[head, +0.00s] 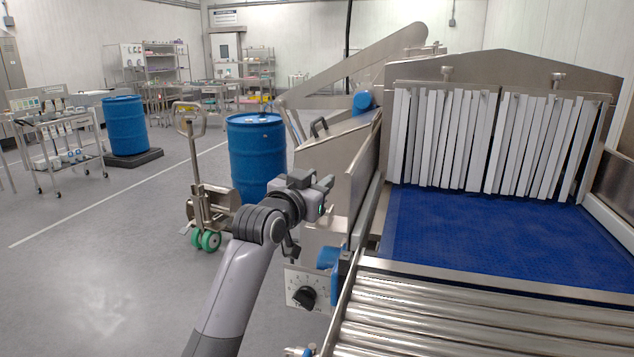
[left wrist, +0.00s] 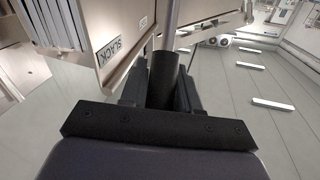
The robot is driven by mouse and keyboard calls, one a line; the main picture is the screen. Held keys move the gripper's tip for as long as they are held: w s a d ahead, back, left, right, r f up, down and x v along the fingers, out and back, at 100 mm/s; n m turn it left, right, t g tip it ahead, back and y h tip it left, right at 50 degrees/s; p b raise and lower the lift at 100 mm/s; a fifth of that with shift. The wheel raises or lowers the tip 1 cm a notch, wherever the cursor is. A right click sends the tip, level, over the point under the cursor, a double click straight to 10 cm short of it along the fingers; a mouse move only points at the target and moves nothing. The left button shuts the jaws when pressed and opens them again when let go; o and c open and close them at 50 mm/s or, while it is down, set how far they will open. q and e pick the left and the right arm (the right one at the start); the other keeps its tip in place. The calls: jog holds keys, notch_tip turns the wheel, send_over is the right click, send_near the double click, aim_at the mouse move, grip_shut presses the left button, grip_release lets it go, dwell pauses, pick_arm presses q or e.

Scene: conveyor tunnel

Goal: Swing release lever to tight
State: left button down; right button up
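The release lever shows in the left wrist view as a bright metal rod with a black cylindrical grip (left wrist: 163,78). My left gripper (left wrist: 160,92) has its two black fingers on either side of this grip, and the grip fills the space between them. In the head view my left gripper (head: 324,184) is at the machine's left side; I cannot make out the lever there. No "tight" label shows. My right gripper is not in view.
The conveyor has a blue belt (head: 480,228), white strip curtains (head: 450,140) and steel rollers (head: 480,320) at right. A dial (head: 305,296) is below my gripper. A pallet truck (head: 205,200) and blue drum (head: 257,155) stand beyond my arm.

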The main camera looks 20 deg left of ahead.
pick_arm(q)
jog(key=shift+r, duration=0.1)
jog(key=shift+w+r+g, duration=0.4)
jog(key=shift+w+g, duration=0.2)
jog(key=shift+g, duration=0.1)
jog(key=shift+w+r+g, duration=0.25)
jog(key=shift+w+g, duration=0.35)
jog(key=shift+w, duration=0.05)
jog(key=shift+w+r+n+g+y, duration=0.2)
jog(key=shift+w+n+g+y, duration=0.1)
jog(key=shift+w+g, duration=1.75)
jog(key=shift+g, duration=0.05)
jog(key=shift+w, duration=0.1)
jog(key=c, duration=0.9)
grip_release()
